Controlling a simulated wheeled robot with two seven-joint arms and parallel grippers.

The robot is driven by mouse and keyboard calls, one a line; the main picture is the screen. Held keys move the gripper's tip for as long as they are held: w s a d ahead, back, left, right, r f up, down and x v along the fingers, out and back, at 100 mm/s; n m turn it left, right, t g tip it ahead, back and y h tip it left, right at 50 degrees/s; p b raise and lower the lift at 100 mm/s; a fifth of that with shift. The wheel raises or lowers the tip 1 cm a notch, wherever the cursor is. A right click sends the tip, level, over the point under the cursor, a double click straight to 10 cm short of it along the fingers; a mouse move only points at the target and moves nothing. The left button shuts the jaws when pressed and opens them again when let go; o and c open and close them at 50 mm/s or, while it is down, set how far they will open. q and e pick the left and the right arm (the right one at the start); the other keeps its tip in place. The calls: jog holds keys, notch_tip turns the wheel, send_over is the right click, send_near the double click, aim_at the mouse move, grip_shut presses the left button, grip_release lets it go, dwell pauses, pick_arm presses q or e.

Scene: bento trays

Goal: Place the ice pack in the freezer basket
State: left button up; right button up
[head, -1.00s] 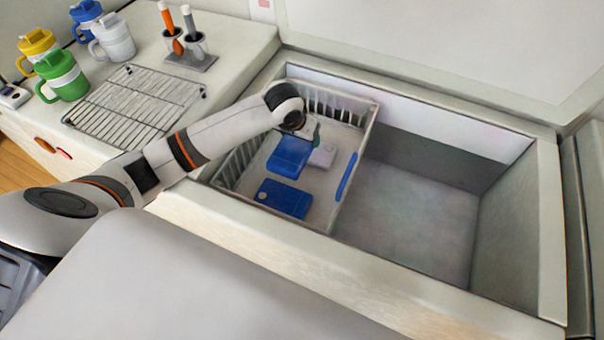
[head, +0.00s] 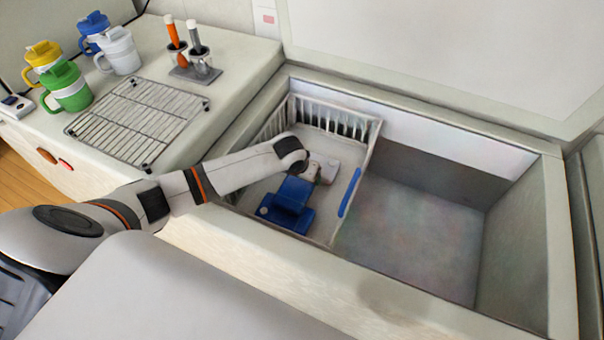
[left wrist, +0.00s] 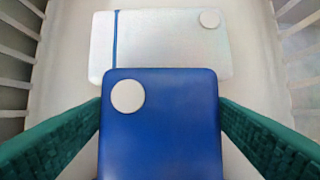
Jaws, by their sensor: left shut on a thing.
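A blue ice pack (head: 294,190) with a white round cap is held by my left gripper (left wrist: 160,140). Its green fingers press on both sides of the pack (left wrist: 160,115) in the left wrist view. I cannot tell whether the two touch. A white pack (left wrist: 158,45) with a blue stripe lies on the basket floor just beyond the held one. My right gripper is not in view.
The basket sits at the left end of the open freezer well (head: 420,230), whose right part is empty. A blue handle (head: 350,193) is on the basket's right wall. A wire rack (head: 140,118), several mugs and a utensil holder (head: 195,72) stand on the left counter.

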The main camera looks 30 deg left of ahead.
aim_at(295, 189)
pick_arm(q)
jog(key=o, duration=1.2)
jog(key=shift+f, duration=0.1)
jog(key=shift+s+r, duration=0.15)
jog(key=shift+r, duration=0.3)
jog(key=p+v, duration=0.1)
jog(key=v, duration=1)
jog(key=shift+r+p, duration=0.2)
jog(key=shift+p, duration=0.15)
